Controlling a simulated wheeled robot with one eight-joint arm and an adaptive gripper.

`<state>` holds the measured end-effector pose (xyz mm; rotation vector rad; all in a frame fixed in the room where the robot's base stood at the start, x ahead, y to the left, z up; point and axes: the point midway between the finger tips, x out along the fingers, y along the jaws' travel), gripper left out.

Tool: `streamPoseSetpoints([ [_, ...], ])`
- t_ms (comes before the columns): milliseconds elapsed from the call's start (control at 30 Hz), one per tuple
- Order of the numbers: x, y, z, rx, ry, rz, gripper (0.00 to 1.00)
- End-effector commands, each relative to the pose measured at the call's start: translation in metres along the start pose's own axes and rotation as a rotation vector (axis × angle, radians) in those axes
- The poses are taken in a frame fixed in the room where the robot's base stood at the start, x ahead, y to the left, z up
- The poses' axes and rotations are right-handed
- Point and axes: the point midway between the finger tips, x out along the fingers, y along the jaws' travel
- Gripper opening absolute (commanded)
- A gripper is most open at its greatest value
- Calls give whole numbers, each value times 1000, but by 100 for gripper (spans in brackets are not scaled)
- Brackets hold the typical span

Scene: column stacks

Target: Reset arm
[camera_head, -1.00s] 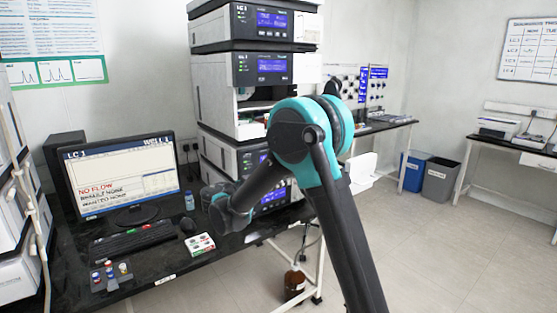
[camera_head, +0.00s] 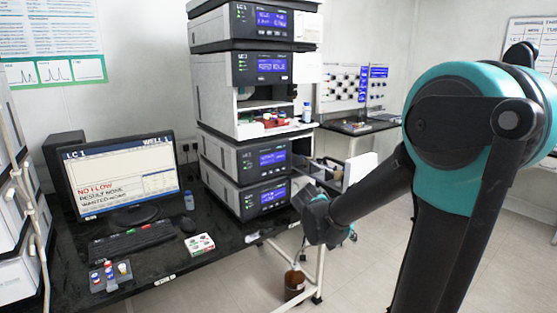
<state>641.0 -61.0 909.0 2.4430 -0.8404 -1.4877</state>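My arm, teal and dark grey, fills the right side of the view, with its large elbow joint high at the right. The forearm slopes down to the left. Its far end, with my gripper (camera_head: 322,222), is in front of the right edge of the instrument stack, over the bench's right end. The fingers cannot be made out, so I cannot tell whether they are open or shut or hold anything.
The instrument stack (camera_head: 222,73) has an open bay with coloured-cap vials. A monitor (camera_head: 122,180), keyboard (camera_head: 132,240), vial rack (camera_head: 110,276) and white box (camera_head: 200,244) stand on the black bench. A brown bottle (camera_head: 294,283) stands below. Floor is clear at centre right.

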Motion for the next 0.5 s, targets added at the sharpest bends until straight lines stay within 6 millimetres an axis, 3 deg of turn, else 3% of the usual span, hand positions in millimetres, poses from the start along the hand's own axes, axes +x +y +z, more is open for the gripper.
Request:
streamPoseSetpoints([
  [100,9,17,54,-67,-89,-139,38],
  [300,7,19,129,-147,-138,-385,38],
  [500,-1,11,165,-177,-115,-533,38],
])
